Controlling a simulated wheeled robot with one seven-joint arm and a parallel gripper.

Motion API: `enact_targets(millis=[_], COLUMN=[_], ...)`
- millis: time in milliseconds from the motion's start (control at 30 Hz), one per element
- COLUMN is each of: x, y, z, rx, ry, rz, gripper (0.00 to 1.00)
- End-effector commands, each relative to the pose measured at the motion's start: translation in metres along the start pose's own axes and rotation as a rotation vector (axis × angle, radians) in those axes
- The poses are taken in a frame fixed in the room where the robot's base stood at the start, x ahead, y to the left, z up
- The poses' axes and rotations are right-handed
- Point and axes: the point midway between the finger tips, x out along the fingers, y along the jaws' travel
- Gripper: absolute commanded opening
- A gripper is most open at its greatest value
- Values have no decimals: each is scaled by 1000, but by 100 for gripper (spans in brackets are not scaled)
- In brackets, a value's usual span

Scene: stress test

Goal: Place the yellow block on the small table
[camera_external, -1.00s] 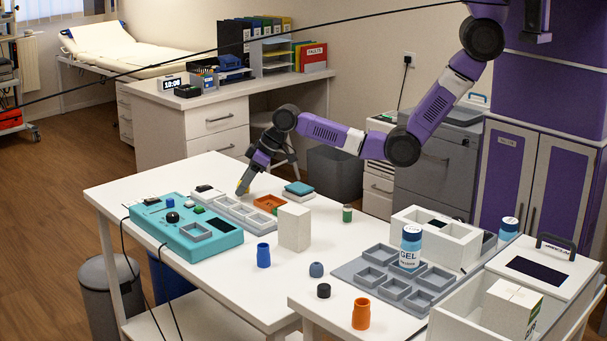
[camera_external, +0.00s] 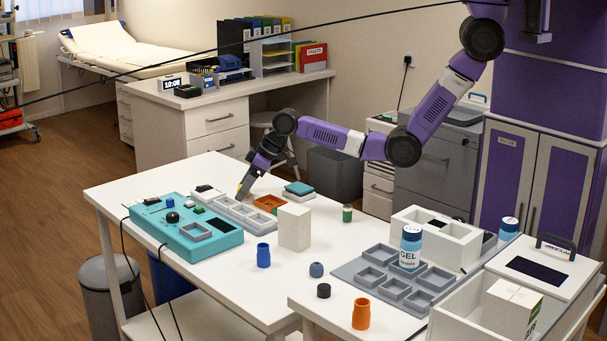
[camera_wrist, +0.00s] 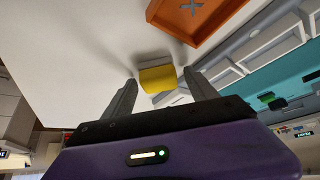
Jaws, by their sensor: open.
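The yellow block (camera_wrist: 158,79) shows in the wrist view between the two fingertips, near the white table surface. My gripper (camera_wrist: 160,86) is open, with one dark finger on either side of the block; I cannot tell whether they touch it. In the external view my gripper (camera_external: 242,191) points down at the far side of the left white table (camera_external: 205,285), beside the grey tray; the block is mostly hidden there. A second white table (camera_external: 390,316) stands at the front right. I cannot tell which one is the small table.
A grey compartment tray (camera_external: 236,212), an orange tray (camera_external: 268,203) and a turquoise panel (camera_external: 212,245) lie close to my gripper. A white box (camera_external: 294,227) and a blue cup (camera_external: 263,255) stand nearer the front. A larger grey tray (camera_external: 352,268) holds a gel bottle (camera_external: 411,247).

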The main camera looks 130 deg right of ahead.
Motion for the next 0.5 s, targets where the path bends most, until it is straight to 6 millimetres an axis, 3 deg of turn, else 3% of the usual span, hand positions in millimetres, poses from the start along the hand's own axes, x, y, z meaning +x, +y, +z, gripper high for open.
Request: enact_targets(millis=[167, 500], x=[-20, -85], y=[0, 0], z=[-2, -2], rx=[0, 0], ry=[5, 5], rz=[1, 1], gripper=[67, 67])
